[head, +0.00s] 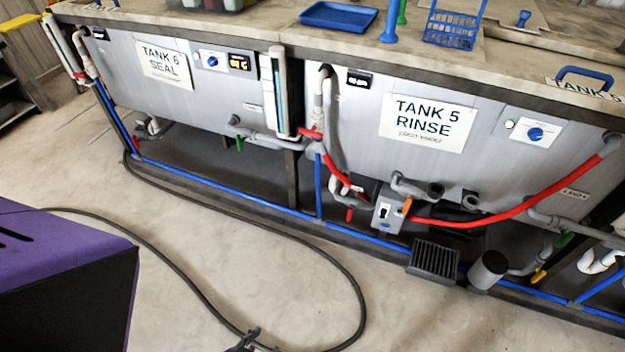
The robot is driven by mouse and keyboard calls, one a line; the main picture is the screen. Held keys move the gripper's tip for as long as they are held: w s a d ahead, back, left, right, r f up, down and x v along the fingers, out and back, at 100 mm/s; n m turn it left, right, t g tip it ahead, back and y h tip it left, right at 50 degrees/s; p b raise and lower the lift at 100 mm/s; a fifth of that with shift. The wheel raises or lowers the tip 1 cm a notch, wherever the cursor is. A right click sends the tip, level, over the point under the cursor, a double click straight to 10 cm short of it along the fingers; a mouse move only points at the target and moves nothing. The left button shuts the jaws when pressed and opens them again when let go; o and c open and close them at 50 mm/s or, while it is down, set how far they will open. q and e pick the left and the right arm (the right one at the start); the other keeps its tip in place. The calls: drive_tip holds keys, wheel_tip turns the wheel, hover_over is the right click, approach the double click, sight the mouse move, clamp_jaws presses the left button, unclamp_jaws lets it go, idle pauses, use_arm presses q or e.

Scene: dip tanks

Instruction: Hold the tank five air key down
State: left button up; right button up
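Tank 5 (352,130) is a grey metal tank marked by a white "TANK 5 RINSE" sign (428,122). A blue knob (535,134) sits on a white panel at the tank's right. A small dark shape (246,341) at the bottom edge is too cut off to identify.
A red hose (500,215) runs from the grey box to the right. A black grate (434,260) and grey cylinder (488,270) stand before the blue pipe. A black cable (362,300) loops over the otherwise clear floor. Tank 6 (115,62) is at left.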

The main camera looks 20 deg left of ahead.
drive_tip(key=w, duration=0.3)
drive_tip(key=shift+a+r, duration=0.1)
drive_tip(key=shift+r, duration=0.2)
drive_tip(key=shift+s, duration=0.15)
drive_tip(key=c, duration=0.3)
drive_tip(key=shift+s, duration=0.25)
drive_tip(key=c, duration=0.3)
use_arm(q)
drive_tip(key=shift+w+a+r, duration=0.1)
drive_tip(key=shift+w+a, duration=0.05)
drive_tip(key=shift+w, duration=0.6)
use_arm(e)
drive_tip(key=shift+s+f, duration=0.25)
drive_tip(key=shift+s, duration=0.3)
clamp_jaws()
drive_tip(key=shift+w, duration=0.2)
use_arm(q)
drive_tip(key=shift+w+d, duration=0.1)
drive_tip(key=shift+d, duration=0.15)
use_arm(e)
drive_tip(key=shift+w+r, duration=0.15)
drive_tip(key=shift+w, duration=0.15)
drive_tip(key=shift+s, duration=0.1)
